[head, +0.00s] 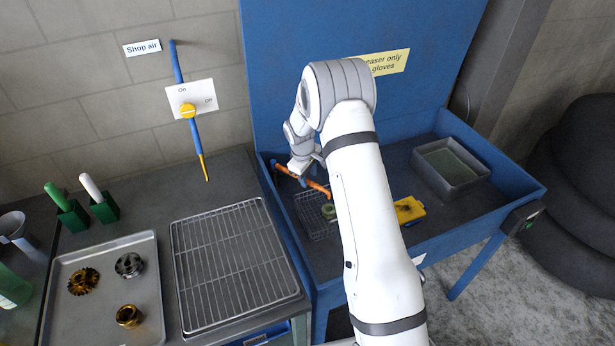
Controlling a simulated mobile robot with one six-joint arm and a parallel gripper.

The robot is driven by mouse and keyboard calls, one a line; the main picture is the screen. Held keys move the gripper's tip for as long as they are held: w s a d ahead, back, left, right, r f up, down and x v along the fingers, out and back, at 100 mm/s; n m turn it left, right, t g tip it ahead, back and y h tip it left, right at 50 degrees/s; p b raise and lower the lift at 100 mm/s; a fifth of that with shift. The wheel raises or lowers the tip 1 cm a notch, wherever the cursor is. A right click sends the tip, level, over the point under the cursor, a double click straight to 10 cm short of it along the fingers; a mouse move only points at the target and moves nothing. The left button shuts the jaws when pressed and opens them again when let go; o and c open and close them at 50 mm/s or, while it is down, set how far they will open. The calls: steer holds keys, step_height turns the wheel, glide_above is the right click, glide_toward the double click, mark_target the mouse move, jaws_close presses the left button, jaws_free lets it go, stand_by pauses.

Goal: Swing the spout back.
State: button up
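My gripper (302,175) is at the spout's left part, small and partly hidden by the wrist. I cannot tell whether it touches the spout or whether its fingers are open or shut.
Below the spout, a wire basket (308,222) holds a greenish part (328,211). A yellow and black object (408,210) and a grey tub (450,184) are to the right. A wire rack (232,262) and a metal tray (142,252) with gears stand left.

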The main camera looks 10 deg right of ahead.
steer(key=shift+w+d+f, duration=0.15)
steer(key=shift+d+f, duration=0.05)
steer(key=shift+f, duration=0.8)
jaws_close()
steer(key=shift+a, duration=0.1)
